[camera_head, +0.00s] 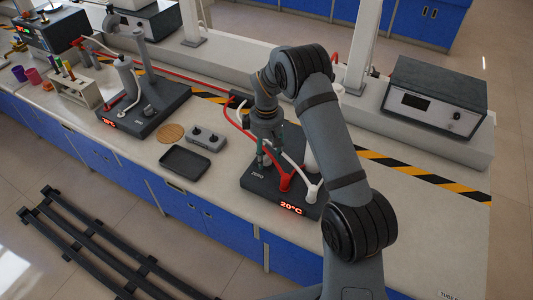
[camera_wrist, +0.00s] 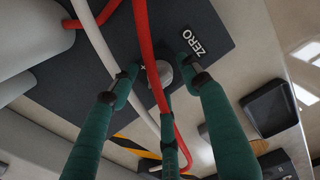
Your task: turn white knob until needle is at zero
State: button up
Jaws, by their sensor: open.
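My gripper (camera_head: 265,158) reaches down over the dark base plate (camera_head: 250,184) that carries a ZERO label (camera_head: 258,174). In the wrist view my gripper (camera_wrist: 163,88) has its green fingers spread open. A pale grey-white knob (camera_wrist: 187,69) sits on the plate beside the ZERO label (camera_wrist: 194,42), between the fingertips and closest to the right one. I cannot tell whether a finger touches it. No needle can be made out in either view.
The base's display (camera_head: 291,208) reads 20°C. Left of it are a small grey box with knobs (camera_head: 206,138), a black tray (camera_head: 185,162) and a cork disc (camera_head: 171,132). A metal instrument (camera_head: 437,97) stands at the right back. The bench's right front is clear.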

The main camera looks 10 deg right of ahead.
jog(key=c, duration=0.3)
jog(key=c, duration=0.8)
jog(key=shift+c, duration=0.2)
jog(key=shift+b, duration=0.3)
jog(key=m+b, duration=0.2)
jog(key=shift+f+m, duration=0.15)
jog(key=shift+m, duration=0.25)
jog(key=shift+m+b, duration=0.8)
jog(key=shift+m, duration=0.7)
jog(key=shift+c, duration=0.2)
jog(key=shift+r, duration=0.2)
jog(key=o, duration=1.1)
